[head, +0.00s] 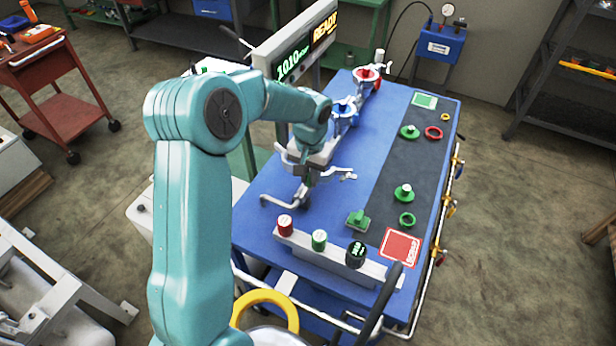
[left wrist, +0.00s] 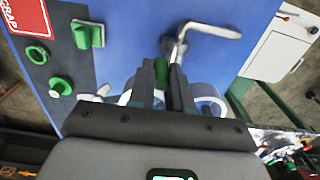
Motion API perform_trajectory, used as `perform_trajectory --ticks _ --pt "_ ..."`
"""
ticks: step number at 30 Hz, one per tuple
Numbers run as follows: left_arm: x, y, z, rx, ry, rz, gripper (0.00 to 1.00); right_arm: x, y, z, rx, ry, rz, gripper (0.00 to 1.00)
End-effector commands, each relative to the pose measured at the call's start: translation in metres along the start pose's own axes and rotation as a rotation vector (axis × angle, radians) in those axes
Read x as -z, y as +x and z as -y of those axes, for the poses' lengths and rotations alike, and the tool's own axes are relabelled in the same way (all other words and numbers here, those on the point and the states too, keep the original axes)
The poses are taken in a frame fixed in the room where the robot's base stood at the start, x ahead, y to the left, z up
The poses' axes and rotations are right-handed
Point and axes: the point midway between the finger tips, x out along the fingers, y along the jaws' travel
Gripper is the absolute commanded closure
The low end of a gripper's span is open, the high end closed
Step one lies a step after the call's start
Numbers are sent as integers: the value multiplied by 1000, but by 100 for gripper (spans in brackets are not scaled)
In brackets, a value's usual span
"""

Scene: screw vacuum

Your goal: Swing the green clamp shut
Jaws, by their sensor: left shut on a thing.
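In the left wrist view the fingers (left wrist: 167,84) are close together at the foot of the handle (left wrist: 207,34). Parts of pale rings show on both sides of the fingers. My right gripper is not in view.
A clamp with a blue part (head: 345,108) and one with a red part (head: 367,76) stand farther back. A button box (head: 335,262) lines the near edge. Green and red fittings lie on the dark strip (head: 385,190) at right, beside a red scrap square (head: 400,247).

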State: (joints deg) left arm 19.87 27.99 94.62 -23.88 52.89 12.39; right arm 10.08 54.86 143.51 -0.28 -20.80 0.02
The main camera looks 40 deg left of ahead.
Motion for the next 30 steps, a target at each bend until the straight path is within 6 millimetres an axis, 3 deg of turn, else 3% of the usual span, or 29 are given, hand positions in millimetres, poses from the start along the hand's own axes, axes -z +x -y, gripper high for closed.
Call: perform_trajectory --ticks 15,30 --pt "13 -1 -12 -1 -317 -3 100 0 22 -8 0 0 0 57" --pt "16 -3 -14 -2 -387 -4 100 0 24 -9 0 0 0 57"
